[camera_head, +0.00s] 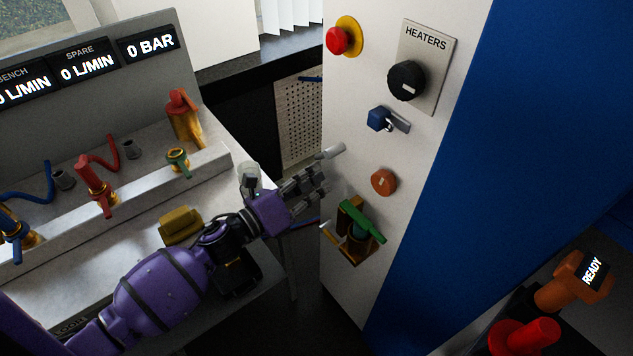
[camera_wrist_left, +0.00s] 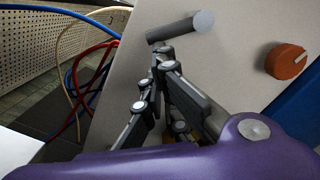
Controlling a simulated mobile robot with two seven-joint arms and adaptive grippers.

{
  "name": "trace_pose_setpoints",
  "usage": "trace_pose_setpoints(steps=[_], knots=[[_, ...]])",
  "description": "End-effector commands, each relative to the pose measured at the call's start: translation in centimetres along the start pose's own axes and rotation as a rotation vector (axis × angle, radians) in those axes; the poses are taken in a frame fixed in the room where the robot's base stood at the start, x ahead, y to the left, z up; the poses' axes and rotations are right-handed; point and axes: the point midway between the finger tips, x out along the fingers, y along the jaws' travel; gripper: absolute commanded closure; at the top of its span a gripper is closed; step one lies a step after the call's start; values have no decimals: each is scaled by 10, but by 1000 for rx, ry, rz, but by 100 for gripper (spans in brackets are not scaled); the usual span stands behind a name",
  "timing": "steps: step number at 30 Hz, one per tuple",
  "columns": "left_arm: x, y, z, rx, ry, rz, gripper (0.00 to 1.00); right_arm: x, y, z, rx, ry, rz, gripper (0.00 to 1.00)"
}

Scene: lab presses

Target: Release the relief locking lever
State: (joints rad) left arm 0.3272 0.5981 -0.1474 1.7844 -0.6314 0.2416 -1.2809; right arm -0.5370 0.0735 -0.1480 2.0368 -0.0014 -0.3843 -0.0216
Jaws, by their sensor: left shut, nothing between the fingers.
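A short grey rod-like lever (camera_head: 331,151) sticks out at the left edge of the white panel; it also shows in the left wrist view (camera_wrist_left: 180,27). A green-handled brass valve (camera_head: 362,222) is lower on the panel. No label shows which is the relief locking lever. My left gripper (camera_head: 319,178) is shut and empty in front of the panel's left edge, just below the grey rod and above the green handle. In the left wrist view its fingertips (camera_wrist_left: 163,58) lie just below the rod, seemingly apart from it. My right gripper is not in view.
A bench with coloured valves (camera_head: 95,180) stands left. Red and blue hoses (camera_wrist_left: 85,85) hang behind the gripper.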

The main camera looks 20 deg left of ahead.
Motion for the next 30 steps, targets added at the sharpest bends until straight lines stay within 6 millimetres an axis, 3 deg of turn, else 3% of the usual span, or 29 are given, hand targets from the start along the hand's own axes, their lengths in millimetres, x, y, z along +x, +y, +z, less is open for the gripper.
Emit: trace_pose_setpoints(steps=[10,30], knots=[[1,3,8,-2,-2,2,100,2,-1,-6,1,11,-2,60],[1,4,9,-3,-2,2,100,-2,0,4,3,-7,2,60]])
